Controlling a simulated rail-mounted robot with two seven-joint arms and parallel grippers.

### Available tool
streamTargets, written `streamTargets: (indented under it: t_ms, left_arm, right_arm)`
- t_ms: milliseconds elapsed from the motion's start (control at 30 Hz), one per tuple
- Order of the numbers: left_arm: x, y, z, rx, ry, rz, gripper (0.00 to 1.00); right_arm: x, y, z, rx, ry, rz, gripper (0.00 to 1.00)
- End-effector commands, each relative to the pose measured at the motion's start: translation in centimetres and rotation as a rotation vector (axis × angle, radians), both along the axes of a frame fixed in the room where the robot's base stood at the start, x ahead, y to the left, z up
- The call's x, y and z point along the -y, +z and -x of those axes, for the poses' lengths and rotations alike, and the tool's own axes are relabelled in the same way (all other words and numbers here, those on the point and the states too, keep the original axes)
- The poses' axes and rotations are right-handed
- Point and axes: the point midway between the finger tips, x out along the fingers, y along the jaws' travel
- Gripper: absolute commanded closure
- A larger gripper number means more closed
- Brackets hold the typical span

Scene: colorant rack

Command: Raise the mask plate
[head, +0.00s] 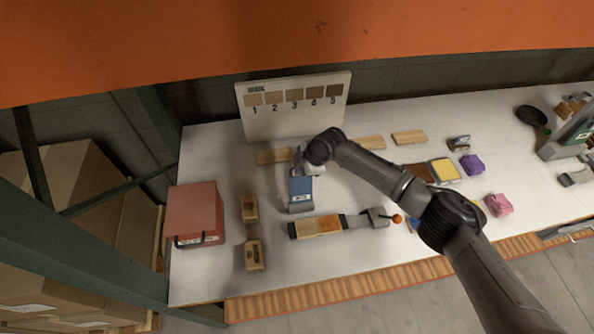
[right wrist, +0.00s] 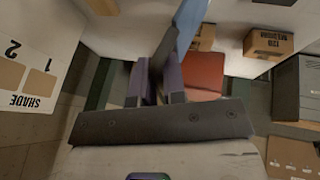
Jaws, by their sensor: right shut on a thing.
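A blue plate (head: 300,187), which looks like the mask plate, stands over a small grey holder (head: 299,207) at the left-middle of the white table. My right gripper (head: 298,165) is at the plate's far upper edge, partly hidden by my wrist. In the right wrist view the two dark fingers (right wrist: 157,80) are shut on the blue plate (right wrist: 188,28), which extends up from them. I cannot tell whether the plate touches the holder. My left gripper is not in view.
A shade board (head: 294,120) numbered 1 to 5 stands behind the gripper. A red box (head: 195,211) and wooden blocks (head: 254,254) lie left. A wood-and-grey fixture (head: 325,226) with an orange knob (head: 397,218) lies in front. An orange beam (head: 290,40) crosses above.

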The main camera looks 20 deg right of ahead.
Motion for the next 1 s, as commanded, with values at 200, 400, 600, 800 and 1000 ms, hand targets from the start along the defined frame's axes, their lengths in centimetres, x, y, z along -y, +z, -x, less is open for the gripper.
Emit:
streamTargets:
  t_ms: [200, 400, 600, 800, 1000]
  left_arm:
    - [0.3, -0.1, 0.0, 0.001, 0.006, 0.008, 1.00]
    - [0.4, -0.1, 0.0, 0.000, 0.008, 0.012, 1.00]
    - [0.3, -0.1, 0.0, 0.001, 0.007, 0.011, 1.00]
    - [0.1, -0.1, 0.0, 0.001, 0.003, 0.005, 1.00]
    - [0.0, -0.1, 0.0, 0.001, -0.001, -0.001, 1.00]
  right_arm:
    - [0.3, -0.4, 0.0, 0.001, -0.001, 0.007, 1.00]
    - [0.4, -0.6, 0.0, 0.001, -0.001, 0.009, 0.84]
    - [0.4, -0.6, 0.0, -0.002, -0.003, 0.008, 0.65]
    - [0.4, -0.6, 0.1, -0.005, -0.003, 0.008, 0.65]
    - [0.8, 0.4, 0.4, -0.003, -0.002, 0.006, 0.65]
